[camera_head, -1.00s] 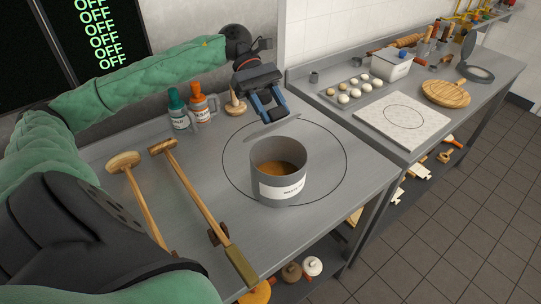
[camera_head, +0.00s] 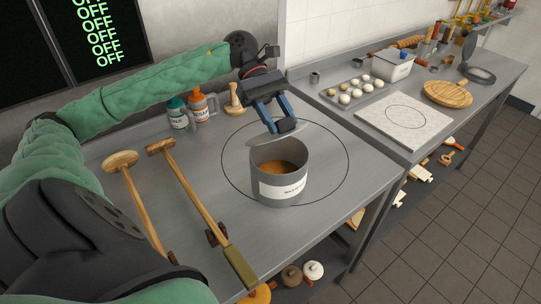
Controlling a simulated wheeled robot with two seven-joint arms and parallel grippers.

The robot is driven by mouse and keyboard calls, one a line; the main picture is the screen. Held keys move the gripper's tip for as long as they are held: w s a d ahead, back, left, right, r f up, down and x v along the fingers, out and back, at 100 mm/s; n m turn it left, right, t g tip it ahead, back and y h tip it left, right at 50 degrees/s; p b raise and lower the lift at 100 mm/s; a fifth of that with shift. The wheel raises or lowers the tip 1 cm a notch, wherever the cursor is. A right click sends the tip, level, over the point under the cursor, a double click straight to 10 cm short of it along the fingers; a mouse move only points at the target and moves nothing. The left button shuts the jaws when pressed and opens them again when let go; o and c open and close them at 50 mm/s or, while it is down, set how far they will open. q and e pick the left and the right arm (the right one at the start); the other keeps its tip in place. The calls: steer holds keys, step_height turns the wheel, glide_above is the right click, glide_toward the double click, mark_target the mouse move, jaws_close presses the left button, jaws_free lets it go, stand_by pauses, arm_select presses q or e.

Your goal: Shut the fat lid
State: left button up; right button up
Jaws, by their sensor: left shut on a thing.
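The grey fat pot (camera_head: 270,175) with a white label stands on the steel counter inside a marked circle. It is open at the top and brownish fat (camera_head: 279,170) shows inside. Its flat grey lid (camera_head: 302,137) is at the far rim, tilted, and leaves most of the opening uncovered. My left gripper (camera_head: 281,125) reaches in from above and behind the pot and is shut on the lid at its upper side. The exact grip point is hidden by the fingers. My right gripper is not in view.
A green-capped bottle (camera_head: 180,117), an orange-capped bottle (camera_head: 202,108) and a wooden press (camera_head: 235,98) stand behind, left of the pot. Two long wooden-handled tools (camera_head: 190,190) lie to the left. A marble board (camera_head: 405,122) is on the right counter.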

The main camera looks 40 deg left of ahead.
mark_target(284, 132)
arm_select(q)
steer(key=shift+s+d+f, duration=0.1)
steer(key=shift+d+f, duration=0.15)
steer(key=shift+f, duration=0.15)
steer(key=shift+d, duration=0.1)
steer(key=shift+s+d+f+b, duration=0.15)
steer(key=shift+d+f+b, duration=0.15)
steer(key=shift+f+b, duration=0.5)
steer(key=shift+d+f+b, duration=0.15)
steer(key=shift+d+b, duration=0.15)
steer(key=shift+b, duration=0.2)
